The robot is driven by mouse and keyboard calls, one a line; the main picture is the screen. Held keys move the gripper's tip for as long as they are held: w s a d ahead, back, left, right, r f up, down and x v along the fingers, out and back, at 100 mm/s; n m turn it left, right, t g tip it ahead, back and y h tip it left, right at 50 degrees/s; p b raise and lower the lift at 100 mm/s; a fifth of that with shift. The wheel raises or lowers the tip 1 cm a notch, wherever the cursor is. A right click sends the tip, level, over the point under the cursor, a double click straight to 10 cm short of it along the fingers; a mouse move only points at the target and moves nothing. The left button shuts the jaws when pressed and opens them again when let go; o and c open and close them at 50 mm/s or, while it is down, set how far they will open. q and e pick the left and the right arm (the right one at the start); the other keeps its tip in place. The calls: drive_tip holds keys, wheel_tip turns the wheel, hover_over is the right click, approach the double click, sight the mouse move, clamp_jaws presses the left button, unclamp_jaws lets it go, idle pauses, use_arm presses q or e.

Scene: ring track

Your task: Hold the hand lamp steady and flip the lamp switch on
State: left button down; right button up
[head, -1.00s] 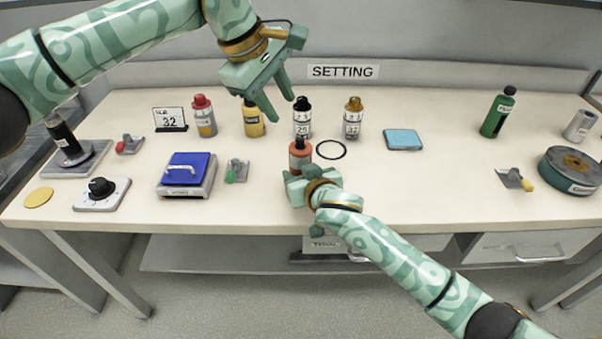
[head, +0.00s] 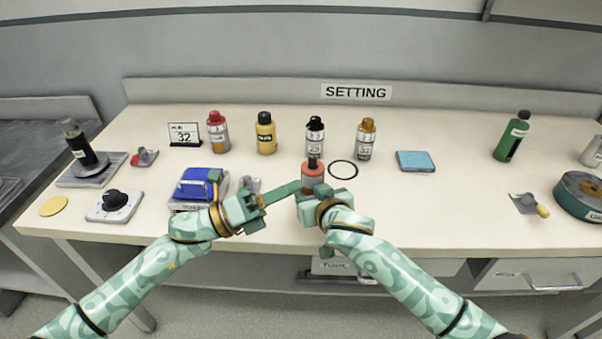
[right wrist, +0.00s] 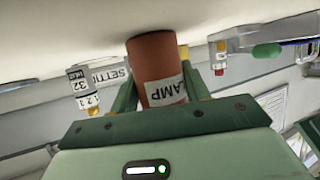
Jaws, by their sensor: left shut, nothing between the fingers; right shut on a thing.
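The hand lamp (head: 313,179) is a red-orange cylinder with a dark top, standing near the table's front middle. In the right wrist view the lamp (right wrist: 155,62) carries a white label reading "AMP". My right gripper (head: 311,192) is shut on the lamp, one finger on each side of it; it also shows in the right wrist view (right wrist: 160,92). My left gripper (head: 296,187) is shut and empty, its fingertips pointing right, close beside the lamp's left side. I cannot tell whether they touch it. The lamp switch cannot be made out.
Behind the lamp stand a black-capped bottle (head: 315,137), an orange-capped bottle (head: 366,139) and a yellow bottle (head: 266,133). A black ring (head: 343,162) lies right of the lamp. A blue-topped device (head: 196,184) sits to the left, near my left arm.

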sight(313, 162)
use_arm(q)
drive_tip(key=a+f+n+t+y, duration=0.2)
drive_tip(key=a+f+n+t, duration=0.2)
drive_tip(key=n, duration=0.3)
drive_tip(key=shift+w+a+t+y, duration=0.15)
drive_tip(key=shift+a+t+y, duration=0.25)
drive_tip(key=shift+a+t, duration=0.3)
drive_tip(key=x, duration=1)
